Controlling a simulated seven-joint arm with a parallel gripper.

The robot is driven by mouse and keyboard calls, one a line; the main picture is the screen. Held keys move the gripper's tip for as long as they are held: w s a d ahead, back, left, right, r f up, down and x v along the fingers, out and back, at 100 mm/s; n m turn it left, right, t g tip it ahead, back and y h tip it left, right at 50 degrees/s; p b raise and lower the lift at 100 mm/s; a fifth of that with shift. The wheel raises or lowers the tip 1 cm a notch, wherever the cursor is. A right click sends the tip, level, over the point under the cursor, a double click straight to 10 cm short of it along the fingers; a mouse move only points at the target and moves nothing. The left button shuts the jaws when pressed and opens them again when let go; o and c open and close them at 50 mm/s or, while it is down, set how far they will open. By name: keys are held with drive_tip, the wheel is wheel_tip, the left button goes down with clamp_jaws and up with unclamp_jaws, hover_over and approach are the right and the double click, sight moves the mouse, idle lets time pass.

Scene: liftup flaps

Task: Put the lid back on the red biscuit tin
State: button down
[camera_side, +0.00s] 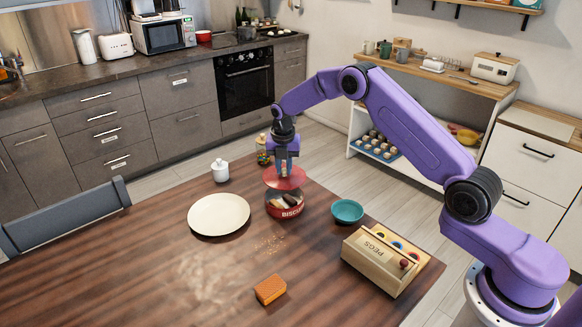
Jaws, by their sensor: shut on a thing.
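The red biscuit tin (290,210) stands upright on the wooden table, with biscuits showing in its open top. Its red lid (287,181) is in the air just above the tin, slightly tilted or level; I cannot tell which. My gripper (285,170) points down and is shut on the lid at its top. A gap shows between the lid and the tin's rim at the front. The back of the rim is hidden by the lid.
A cream plate (219,214) lies left of the tin and a teal bowl (347,211) stands right of it. A white lidded pot (220,171) and a bottle (262,150) stand behind.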

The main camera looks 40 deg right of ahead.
sight(284, 176)
drive_tip(key=shift+w+f, duration=0.15)
drive_tip(key=shift+f, duration=3.15)
drive_tip(key=shift+f, duration=0.15)
drive_tip(key=shift+c, duration=2.2)
unclamp_jaws()
drive_tip(key=shift+r, duration=3.5)
